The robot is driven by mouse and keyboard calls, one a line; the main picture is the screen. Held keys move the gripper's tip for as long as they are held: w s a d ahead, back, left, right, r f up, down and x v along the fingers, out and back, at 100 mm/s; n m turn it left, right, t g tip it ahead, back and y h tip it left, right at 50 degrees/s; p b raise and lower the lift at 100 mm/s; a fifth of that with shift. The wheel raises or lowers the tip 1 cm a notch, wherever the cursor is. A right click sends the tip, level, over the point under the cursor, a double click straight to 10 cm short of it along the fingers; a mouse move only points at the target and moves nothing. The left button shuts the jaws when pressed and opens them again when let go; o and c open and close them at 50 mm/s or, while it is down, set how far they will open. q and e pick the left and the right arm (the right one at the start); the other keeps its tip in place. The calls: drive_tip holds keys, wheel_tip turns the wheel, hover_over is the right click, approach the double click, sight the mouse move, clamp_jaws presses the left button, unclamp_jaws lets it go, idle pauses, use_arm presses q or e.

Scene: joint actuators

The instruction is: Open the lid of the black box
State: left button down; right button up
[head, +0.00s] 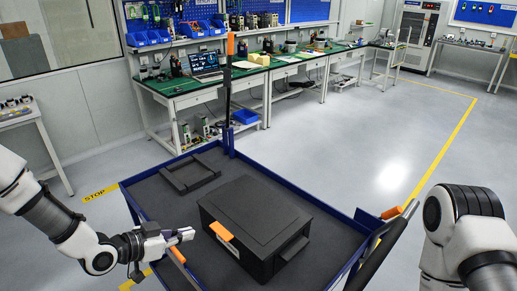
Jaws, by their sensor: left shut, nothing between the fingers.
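The black box (262,222) stands on the dark top of a blue-edged cart. Its lid looks closed, lying flat on top. An orange latch (221,231) sits on its left side, and a handle (294,248) shows on its right front side. My left gripper (188,234) is shut and empty, to the left of the box, with its tips pointing toward the orange latch. A small gap shows between the tips and the latch. My right arm comes in at the right edge, but its gripper is out of the picture.
The cart (319,201) has a raised blue rim and an upright post (229,105) at its back corner. A flat black frame (190,173) lies behind the box on the left. Workbenches (200,92) stand along the far wall, with open floor to the right.

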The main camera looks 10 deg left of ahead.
use_arm(q)
drive_tip(key=shift+w+d+f+b, duration=2.8)
drive_tip(key=shift+f+b, duration=0.85)
drive_tip(key=shift+b, duration=0.9)
drive_tip(key=shift+g+y, duration=0.3)
drive_tip(key=shift+g, duration=0.1)
drive_tip(key=r+p, duration=0.3)
drive_tip(key=w+r+p, duration=0.1)
drive_tip(key=r+p, duration=0.5)
drive_tip(key=r, duration=0.1)
drive_tip(key=shift+w+d+r+p, duration=0.1)
drive_tip(key=shift+w+d+p, duration=0.1)
drive_tip(key=shift+p, duration=0.15)
drive_tip(key=w+d+r+g+y+p, duration=0.1)
drive_tip(key=w+d+r+p, duration=0.2)
drive_tip(key=r+p, duration=0.45)
drive_tip(key=w+d+r+g+p, duration=0.1)
drive_tip(key=w+d+r+p, duration=0.2)
drive_tip(key=p, duration=0.7)
drive_tip(key=w+d+r+g+y, duration=0.1)
drive_tip(key=w+d+r, duration=0.4)
drive_tip(key=w+d, duration=0.6)
drive_tip(key=shift+w+g+y, duration=0.4)
drive_tip(key=shift+w+y, duration=0.1)
drive_tip(key=shift+w, duration=0.6)
